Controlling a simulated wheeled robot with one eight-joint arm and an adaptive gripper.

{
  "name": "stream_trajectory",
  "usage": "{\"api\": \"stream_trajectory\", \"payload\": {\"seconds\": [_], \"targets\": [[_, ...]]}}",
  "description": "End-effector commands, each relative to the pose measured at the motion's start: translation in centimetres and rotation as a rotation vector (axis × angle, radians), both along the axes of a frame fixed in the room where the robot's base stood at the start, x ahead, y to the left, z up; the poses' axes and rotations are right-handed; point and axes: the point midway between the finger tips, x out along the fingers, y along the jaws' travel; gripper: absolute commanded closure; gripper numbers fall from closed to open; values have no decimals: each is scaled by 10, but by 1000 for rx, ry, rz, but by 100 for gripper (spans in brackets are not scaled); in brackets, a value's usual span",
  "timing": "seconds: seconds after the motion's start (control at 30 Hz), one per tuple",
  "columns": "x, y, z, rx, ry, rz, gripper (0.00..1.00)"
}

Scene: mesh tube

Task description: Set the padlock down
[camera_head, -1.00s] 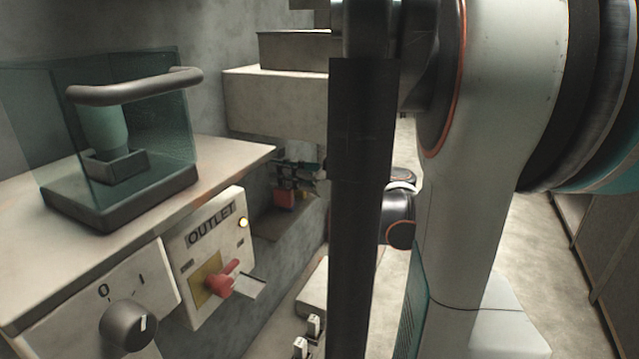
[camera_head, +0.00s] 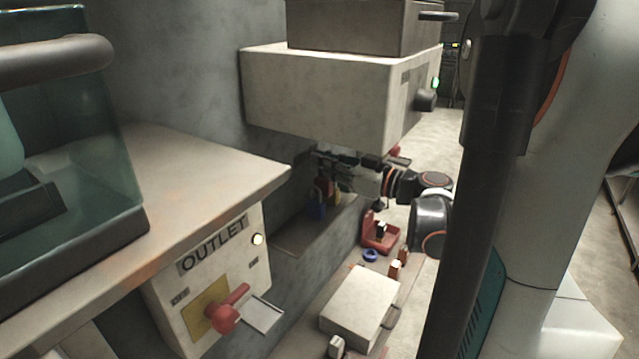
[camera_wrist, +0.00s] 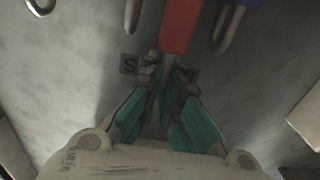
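A recessed grey shelf (camera_head: 300,236) lies below my gripper. A white cabinet (camera_head: 315,95) overhangs it. A panel marked OUTLET (camera_head: 240,265) with a red handle (camera_head: 228,310) stands at the left. A red holder (camera_head: 381,232), a blue ring (camera_head: 370,255) and a white box (camera_head: 360,305) are lower right.

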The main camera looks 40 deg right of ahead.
Motion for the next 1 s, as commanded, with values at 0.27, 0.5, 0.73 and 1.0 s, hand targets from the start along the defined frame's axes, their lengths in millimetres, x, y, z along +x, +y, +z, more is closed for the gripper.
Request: {"api": "stream_trajectory", "payload": {"seconds": [0.27,0.5,0.73,1.0], "targets": [[0,-1,-35,0,0,0,100],[0,0,-41,0,0,0,100],[0,0,-45,0,0,0,93],[0,0,-43,0,0,0,87]]}}
